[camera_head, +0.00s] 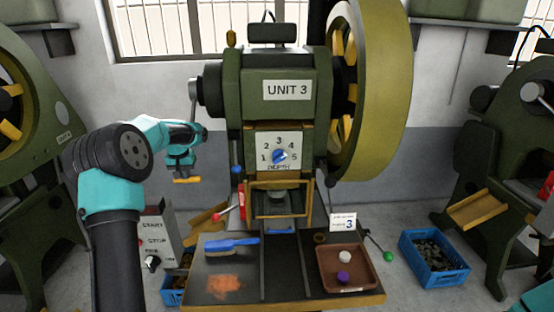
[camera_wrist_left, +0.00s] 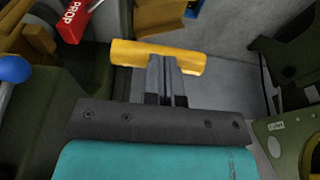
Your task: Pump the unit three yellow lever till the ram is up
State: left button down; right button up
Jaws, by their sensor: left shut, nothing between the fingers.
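The press marked UNIT 3 (camera_head: 288,90) stands in the middle of the head view. My left gripper (camera_head: 183,164) hangs left of it, pointing down, its fingers shut with nothing between them. A short yellow bar (camera_head: 187,180) lies across its fingertips; it also shows in the wrist view (camera_wrist_left: 180,58). I cannot tell whether it is the lever's grip, or whether the fingers touch it. Another yellow knob (camera_head: 231,38) stands at the press's upper left. The ram (camera_head: 279,195) shows partly behind the yellow guard frame; its height is hard to judge. My right gripper is out of view.
A blue-knobbed rod (camera_head: 236,170) and a red-knobbed handle (camera_head: 219,217) stick out near the press's left side. A red PROP block (camera_wrist_left: 73,20) shows in the wrist view. A blue brush (camera_head: 231,243) and brown tray (camera_head: 368,277) lie on the bench. A blue crate (camera_head: 433,258) stands right.

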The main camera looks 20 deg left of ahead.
pick_arm(q)
jog(key=shift+s+d+r, duration=0.15)
jog(key=shift+s+r, duration=0.2)
jog(key=shift+r, duration=0.2)
jog(key=shift+s+d+r, duration=0.25)
jog(key=shift+s+r, duration=0.2)
jog(key=shift+r, duration=0.35)
jog(key=shift+s+d+r, duration=0.2)
jog(key=shift+s+r, duration=0.25)
jog(key=shift+r, duration=0.3)
jog(key=shift+s+d+r, duration=0.25)
jog(key=shift+s+r, duration=0.2)
jog(key=shift+r, duration=0.35)
notch_tip(320, 180, up, 6)
jog(key=s+d, duration=0.1)
jog(key=s, duration=0.1)
jog(key=shift+r, duration=0.2)
jog(key=shift+d, duration=0.1)
jog(key=shift+f, duration=0.1)
